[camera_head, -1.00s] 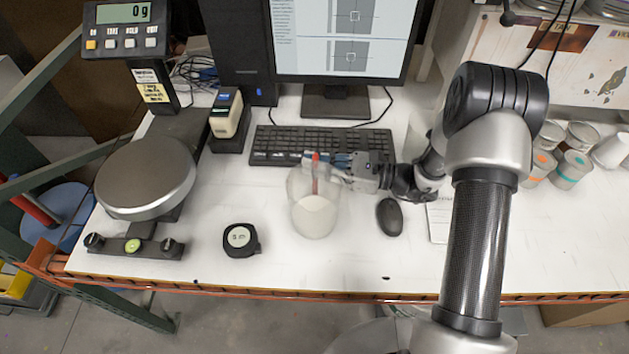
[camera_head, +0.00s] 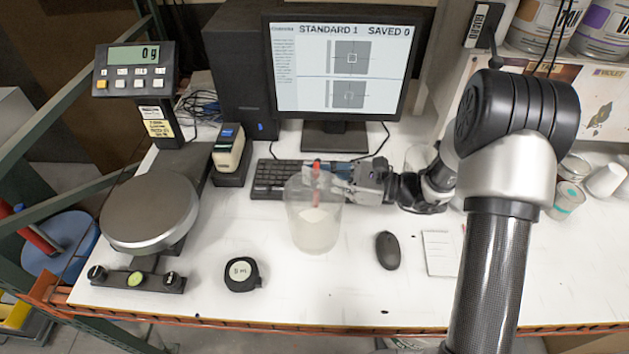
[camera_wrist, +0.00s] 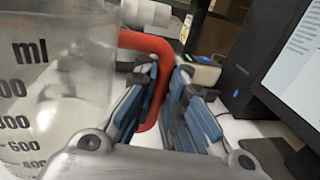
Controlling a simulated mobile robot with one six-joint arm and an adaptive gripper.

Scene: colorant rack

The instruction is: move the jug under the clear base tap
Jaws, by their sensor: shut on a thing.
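The jug (camera_head: 314,226) is a clear measuring beaker with a red handle and pale contents in its lower part. It is upright at the middle of the white bench, in front of the keyboard. My gripper (camera_head: 328,170) comes from the right and is shut on the red handle. In the wrist view the red handle (camera_wrist: 146,42) lies between the fingers, and the jug's wall (camera_wrist: 60,90) with its ml scale fills the left side. I cannot tell whether the jug's base touches the bench. The clear base tap is not identifiable in these frames.
A keyboard (camera_head: 270,178) and monitor (camera_head: 340,70) are behind the jug. A mouse (camera_head: 387,250) and paper (camera_head: 439,253) lie right.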

